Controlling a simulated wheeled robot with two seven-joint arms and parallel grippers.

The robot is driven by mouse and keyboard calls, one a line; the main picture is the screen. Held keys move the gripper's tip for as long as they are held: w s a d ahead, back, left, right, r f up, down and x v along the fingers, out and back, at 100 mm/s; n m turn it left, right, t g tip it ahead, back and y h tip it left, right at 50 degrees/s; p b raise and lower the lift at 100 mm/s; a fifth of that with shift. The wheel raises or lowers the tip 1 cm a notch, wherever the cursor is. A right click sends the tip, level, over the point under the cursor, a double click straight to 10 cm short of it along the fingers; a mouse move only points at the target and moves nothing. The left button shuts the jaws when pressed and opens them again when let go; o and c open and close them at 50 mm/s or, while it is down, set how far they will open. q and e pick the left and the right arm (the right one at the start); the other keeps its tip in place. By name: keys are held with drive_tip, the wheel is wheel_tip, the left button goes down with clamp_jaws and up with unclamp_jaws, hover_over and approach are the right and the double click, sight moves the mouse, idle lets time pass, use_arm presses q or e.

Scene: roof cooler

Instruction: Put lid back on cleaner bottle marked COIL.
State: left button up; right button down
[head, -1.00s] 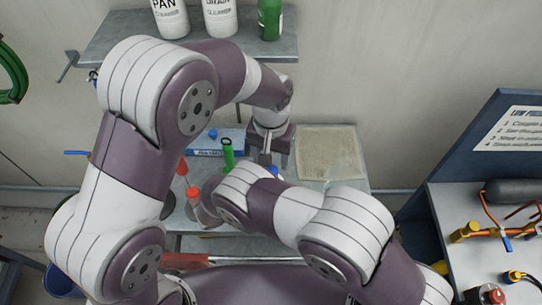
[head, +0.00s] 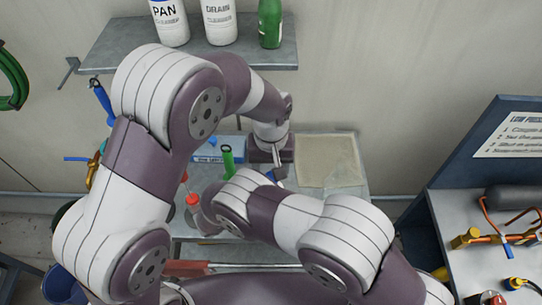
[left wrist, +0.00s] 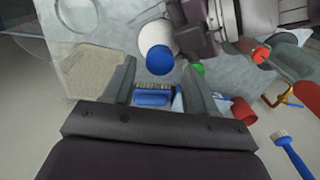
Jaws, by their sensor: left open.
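In the left wrist view a white bottle (left wrist: 158,34) has a round blue cap-like piece (left wrist: 159,60) at its near end. I cannot tell whether this piece is seated on it, and no COIL marking is readable. My left gripper (left wrist: 160,74) is open, its fingertips either side of the blue piece in the picture; contact is unclear. In the head view its wrist (head: 270,150) is over the bench, the fingers mostly hidden. My right gripper (left wrist: 190,28) is beside the white bottle; its fingers are largely hidden. My right arm hides much of this area in the head view.
The bench holds a beige pad (head: 327,160), a green-handled tool (head: 228,160) and a red-topped item (head: 193,200). A blue brush (left wrist: 153,97) shows beyond my left fingers. A shelf (head: 110,52) above carries PAN (head: 168,18) and DRAIN (head: 219,20) bottles and a green bottle (head: 270,22).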

use_arm(q)
drive_tip(key=shift+f, duration=1.25)
clamp_jaws()
drive_tip(key=shift+o, duration=0.7)
unclamp_jaws()
wheel_tip(320, 180, up, 12)
